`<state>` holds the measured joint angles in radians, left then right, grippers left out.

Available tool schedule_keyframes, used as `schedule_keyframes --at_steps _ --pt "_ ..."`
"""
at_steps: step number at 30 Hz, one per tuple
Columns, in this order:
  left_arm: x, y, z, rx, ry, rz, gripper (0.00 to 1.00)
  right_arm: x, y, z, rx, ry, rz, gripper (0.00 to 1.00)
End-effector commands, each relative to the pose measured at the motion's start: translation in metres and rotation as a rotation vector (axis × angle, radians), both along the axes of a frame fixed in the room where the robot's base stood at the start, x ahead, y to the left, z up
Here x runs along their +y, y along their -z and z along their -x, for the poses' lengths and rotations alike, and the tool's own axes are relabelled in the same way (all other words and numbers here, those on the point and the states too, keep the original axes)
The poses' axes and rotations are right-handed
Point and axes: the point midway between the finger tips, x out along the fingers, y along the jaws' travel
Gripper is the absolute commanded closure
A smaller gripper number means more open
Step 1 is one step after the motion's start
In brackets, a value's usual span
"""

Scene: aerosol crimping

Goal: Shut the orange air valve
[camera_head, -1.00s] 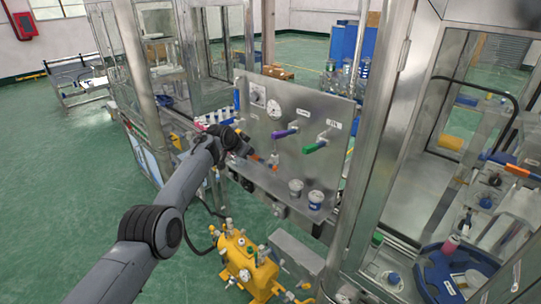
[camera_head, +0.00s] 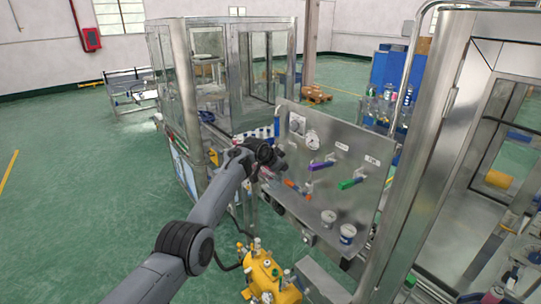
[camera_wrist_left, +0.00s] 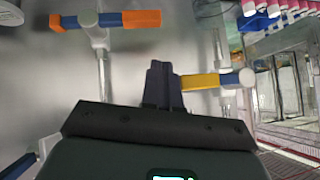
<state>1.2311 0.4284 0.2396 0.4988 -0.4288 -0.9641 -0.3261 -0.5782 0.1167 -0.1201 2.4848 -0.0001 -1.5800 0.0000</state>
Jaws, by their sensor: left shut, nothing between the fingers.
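The orange air valve (camera_head: 292,184) sits low on the left of the steel panel in the head view. In the left wrist view an orange-and-blue lever handle (camera_wrist_left: 140,19) on a pale hub stands out from the panel near the top. My left gripper (camera_head: 281,160) is in front of the panel's left part, above and left of the orange handle. In the left wrist view its fingers (camera_wrist_left: 163,80) are shut and empty, beside the end of a yellow-and-blue handle (camera_wrist_left: 200,81). I cannot tell whether they touch it. My right gripper is not in view.
A purple handle (camera_head: 322,165) and a green handle (camera_head: 349,183) stick out of the panel (camera_head: 335,145), right of the orange one. A gauge (camera_head: 312,138) is above. A yellow tank (camera_head: 262,272) stands lower.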

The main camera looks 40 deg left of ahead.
Motion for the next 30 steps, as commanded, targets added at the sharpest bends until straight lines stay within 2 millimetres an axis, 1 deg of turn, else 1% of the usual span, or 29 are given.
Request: schedule_keyframes --at_steps 8,15,21,30 --pt "0.005 -0.023 0.026 -0.002 -0.002 -0.008 1.00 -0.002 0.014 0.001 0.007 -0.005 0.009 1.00" --pt "0.007 -0.048 0.049 -0.003 0.000 -0.003 1.00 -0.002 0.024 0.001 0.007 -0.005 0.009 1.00" --pt "0.009 -0.058 0.059 0.000 0.000 -0.004 1.00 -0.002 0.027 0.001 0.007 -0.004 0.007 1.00" --pt "0.010 -0.060 0.060 0.000 0.000 -0.004 1.00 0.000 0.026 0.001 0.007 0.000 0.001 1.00"
